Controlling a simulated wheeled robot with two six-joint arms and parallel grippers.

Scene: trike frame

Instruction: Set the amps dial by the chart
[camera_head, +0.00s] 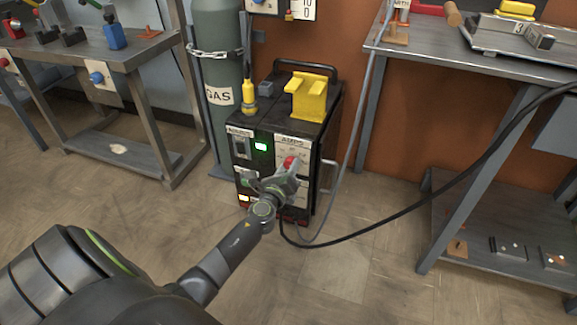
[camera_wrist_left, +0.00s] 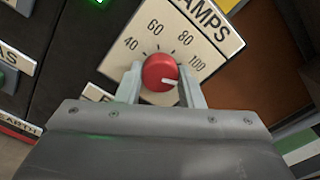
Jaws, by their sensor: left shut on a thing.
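The welder cabinet (camera_head: 268,155) stands on the floor with an AMPS panel on its front. The red amps dial (camera_wrist_left: 160,72) has a white pointer mark; in the head view the dial (camera_head: 290,162) shows just above my left gripper. The panel (camera_wrist_left: 205,35) reads 40, 60, 80 and 100 around the dial. The pointer mark faces right and slightly down in the wrist view, below the 100, toward the right finger. My left gripper (camera_wrist_left: 160,82) is shut on the dial, one finger on each side. Any number behind the right finger is hidden. I cannot make out an amps chart.
A grey gas cylinder (camera_head: 218,60) is chained left of the cabinet. A yellow block-like object (camera_head: 309,95) sits on top. Workbenches stand left (camera_head: 60,52) and right (camera_head: 480,58). A black cable (camera_head: 400,222) runs to the right.

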